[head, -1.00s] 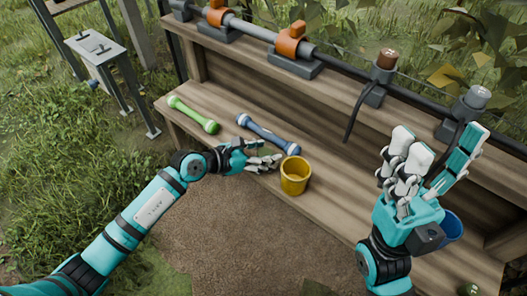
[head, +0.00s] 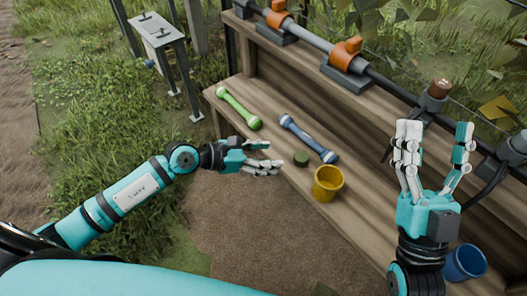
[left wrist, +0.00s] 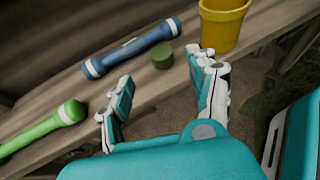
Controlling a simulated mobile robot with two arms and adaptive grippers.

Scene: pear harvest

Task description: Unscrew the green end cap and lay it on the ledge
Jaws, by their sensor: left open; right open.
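A small dark green cap (head: 301,159) lies on the wooden ledge (head: 250,150), near the front edge, between the blue tube (head: 308,138) and the yellow cup (head: 327,184). It also shows in the left wrist view (left wrist: 162,57), free of the fingers. My left gripper (head: 272,158) is open and empty, just left of the cap and in front of the ledge edge. A light green tube (head: 238,107) with whitish bands near its ends lies at the ledge's left end. My right gripper (head: 435,135) is open and empty, raised at the right.
A blue cup (head: 465,262) stands at the lower right, partly behind my right arm. Above the ledge, a dark pipe (head: 395,97) carries orange-handled valves (head: 346,57). A grey metal stand (head: 158,35) is at the back left. Bare ground lies before the ledge.

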